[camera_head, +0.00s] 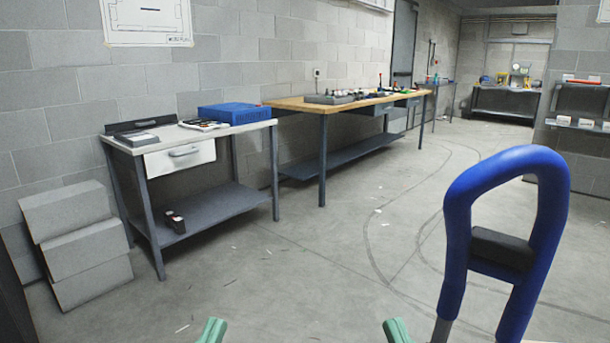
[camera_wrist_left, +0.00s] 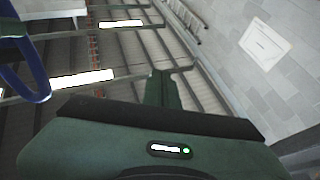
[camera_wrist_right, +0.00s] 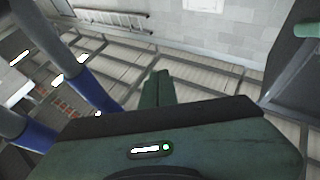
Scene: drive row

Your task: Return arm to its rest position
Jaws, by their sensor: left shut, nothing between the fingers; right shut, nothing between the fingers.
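My left gripper (camera_head: 212,331) shows only as a green tip at the bottom of the head view. In the left wrist view its green fingers (camera_wrist_left: 160,90) are together with nothing between them. My right gripper (camera_head: 397,331) also shows only as a green tip at the bottom of the head view, well to the right of the left one. In the right wrist view its fingers (camera_wrist_right: 157,89) are together and empty. Both wrist views look past the fingers at wall and ceiling, and no object touches either gripper. The arms themselves are mostly hidden.
A blue tubular loop (camera_head: 558,190) stands close at the right. A workbench (camera_head: 192,204) with a blue box (camera_head: 233,113) stands at the left, beside stacked grey blocks (camera_head: 88,240). A longer wooden-topped bench (camera_head: 345,107) is behind. The floor in the middle is open.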

